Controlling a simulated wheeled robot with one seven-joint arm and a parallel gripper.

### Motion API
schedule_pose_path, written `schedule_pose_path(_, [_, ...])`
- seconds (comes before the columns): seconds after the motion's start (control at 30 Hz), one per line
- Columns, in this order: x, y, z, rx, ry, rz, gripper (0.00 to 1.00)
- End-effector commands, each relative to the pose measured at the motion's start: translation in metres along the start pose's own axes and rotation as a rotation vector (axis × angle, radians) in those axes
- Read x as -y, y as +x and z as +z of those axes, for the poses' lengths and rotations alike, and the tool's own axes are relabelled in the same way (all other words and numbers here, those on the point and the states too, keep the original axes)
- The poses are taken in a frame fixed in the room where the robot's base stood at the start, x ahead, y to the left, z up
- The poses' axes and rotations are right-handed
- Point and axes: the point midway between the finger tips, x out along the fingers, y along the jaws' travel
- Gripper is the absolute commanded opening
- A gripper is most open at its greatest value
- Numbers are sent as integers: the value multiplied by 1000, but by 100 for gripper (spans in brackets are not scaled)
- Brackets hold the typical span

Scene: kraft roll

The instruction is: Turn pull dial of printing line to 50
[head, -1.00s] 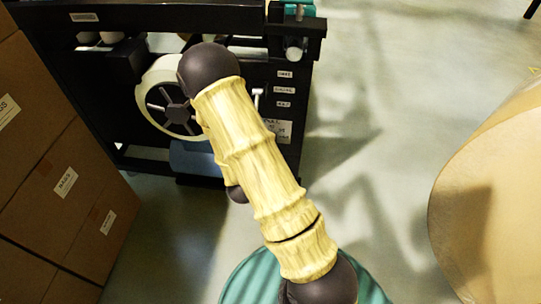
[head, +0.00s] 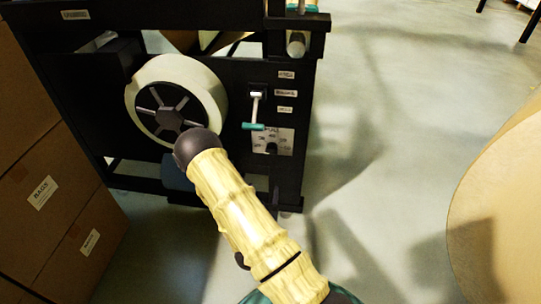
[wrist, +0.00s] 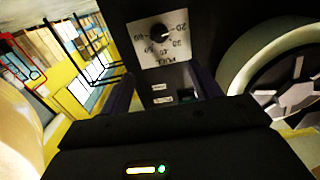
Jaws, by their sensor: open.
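The pull dial (head: 271,148) is a small dark knob on a white numbered plate, low on the right of the black printing line. In the wrist view the dial (wrist: 158,31) is at the top centre, with numbers around it; its exact setting is too small to tell. My gripper (wrist: 163,88) shows in the wrist view with its two dark fingers apart and nothing between them. The dial lies beyond the fingertips, apart from them. The head view shows my arm, but the gripper itself does not show there.
A lever with a teal handle (head: 254,127) is just above the dial plate. A white-rimmed wheel (head: 212,92) is left of it. Cardboard boxes (head: 30,160) stand at the left, and a large kraft roll (head: 505,200) at the right. Floor between is clear.

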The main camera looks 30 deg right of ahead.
Motion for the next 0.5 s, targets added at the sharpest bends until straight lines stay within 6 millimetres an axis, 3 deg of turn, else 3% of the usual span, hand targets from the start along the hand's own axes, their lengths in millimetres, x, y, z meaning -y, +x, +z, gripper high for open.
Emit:
schedule_pose_path(0.17, [0, 15, 1, -2, 3, 3, 63])
schedule_pose_path(0.5, [0, 72, 2, -4, 4, 3, 63])
